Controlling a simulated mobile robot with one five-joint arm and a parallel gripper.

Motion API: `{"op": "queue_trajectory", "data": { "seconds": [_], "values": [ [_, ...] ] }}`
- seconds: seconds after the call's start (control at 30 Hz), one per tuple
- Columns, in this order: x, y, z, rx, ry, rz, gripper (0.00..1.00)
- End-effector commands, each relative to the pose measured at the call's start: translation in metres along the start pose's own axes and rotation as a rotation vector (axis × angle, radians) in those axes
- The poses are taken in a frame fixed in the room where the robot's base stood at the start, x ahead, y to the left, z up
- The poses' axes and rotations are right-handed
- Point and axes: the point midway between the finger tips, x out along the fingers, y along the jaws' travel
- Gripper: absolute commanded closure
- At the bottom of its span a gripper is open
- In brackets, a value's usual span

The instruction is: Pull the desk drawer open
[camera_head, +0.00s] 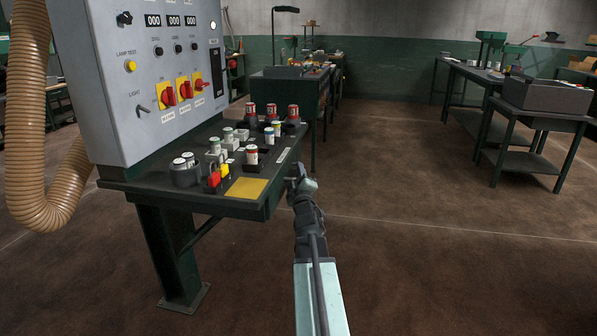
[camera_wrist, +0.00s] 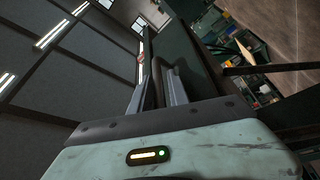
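The desk (camera_head: 190,198) is a dark green console with a sloped top under a grey control panel. My gripper (camera_head: 298,182) is at the right edge of the desk, close beside it. No separate drawer front or handle shows clearly in the head view. In the wrist view my gripper (camera_wrist: 157,85) has its two grey fingers reaching toward a dark green face (camera_wrist: 195,65). A dark bar-like shape lies between or just behind the fingers. I cannot tell whether they grip it.
Jars, blocks and red-capped canisters (camera_head: 292,113) stand on the desk top. A tan hose (camera_head: 35,150) hangs at the left. Workbenches (camera_head: 470,80) stand at the back and right. Brown floor (camera_head: 420,250) to the right of my arm is clear.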

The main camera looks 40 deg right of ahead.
Motion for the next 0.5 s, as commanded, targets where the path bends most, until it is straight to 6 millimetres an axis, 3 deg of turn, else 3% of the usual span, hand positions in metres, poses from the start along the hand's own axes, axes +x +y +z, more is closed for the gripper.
{"op": "queue_trajectory", "data": {
  "seconds": [0.1,0.2,0.5],
  "values": [
    [-0.0004,0.0006,0.0013,0.0,-0.002,0.001,0.78],
    [-0.0005,0.0009,0.0018,0.0,-0.002,0.001,1.0],
    [-0.0007,0.001,0.0026,0.0,-0.004,0.001,1.0]
  ]
}}
